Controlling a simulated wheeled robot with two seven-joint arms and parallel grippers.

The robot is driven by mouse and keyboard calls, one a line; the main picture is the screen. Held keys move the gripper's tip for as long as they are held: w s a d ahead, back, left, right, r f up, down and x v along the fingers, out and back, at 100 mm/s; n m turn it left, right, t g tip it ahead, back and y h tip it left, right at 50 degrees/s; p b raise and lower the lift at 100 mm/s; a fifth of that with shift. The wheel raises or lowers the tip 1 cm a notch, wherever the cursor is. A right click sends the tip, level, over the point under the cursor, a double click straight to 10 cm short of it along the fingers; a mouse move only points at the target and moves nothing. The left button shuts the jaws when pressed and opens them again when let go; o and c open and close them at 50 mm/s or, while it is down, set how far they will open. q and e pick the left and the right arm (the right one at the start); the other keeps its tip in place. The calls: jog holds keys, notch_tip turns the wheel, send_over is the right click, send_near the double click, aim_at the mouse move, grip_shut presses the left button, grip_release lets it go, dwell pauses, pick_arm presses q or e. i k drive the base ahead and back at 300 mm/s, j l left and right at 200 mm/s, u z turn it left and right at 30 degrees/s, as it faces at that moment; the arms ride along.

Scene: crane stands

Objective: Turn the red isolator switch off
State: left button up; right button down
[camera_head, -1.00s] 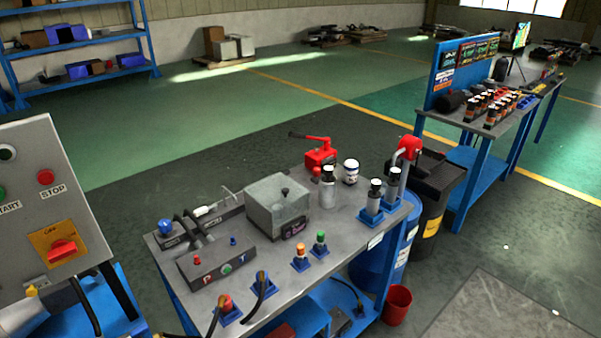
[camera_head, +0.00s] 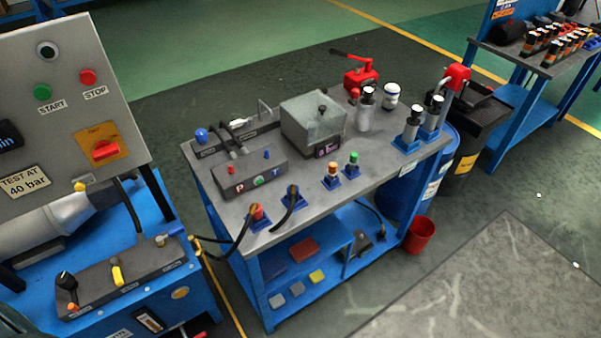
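The red isolator switch (camera_head: 105,150) is a red rotary handle on a yellow-orange plate, low on the right side of the grey control panel (camera_head: 62,120) at the left of the head view. Its handle looks roughly horizontal, tilted slightly. The plate's lettering is too small to read now. Above it are a green START button (camera_head: 42,92) and a red STOP button (camera_head: 88,77). Neither of my grippers shows in the view.
The panel stands on a blue bench (camera_head: 180,290) with a black valve block (camera_head: 120,275). To the right is a grey-topped work table (camera_head: 400,165) with fittings and hoses. A red bucket (camera_head: 420,235) stands by it. Grey floor lies open at the lower right.

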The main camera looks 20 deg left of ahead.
aim_at(104, 149)
jog(key=k+l+u, duration=0.1)
jog(key=u, duration=1.5)
jog(key=k+j, duration=0.05)
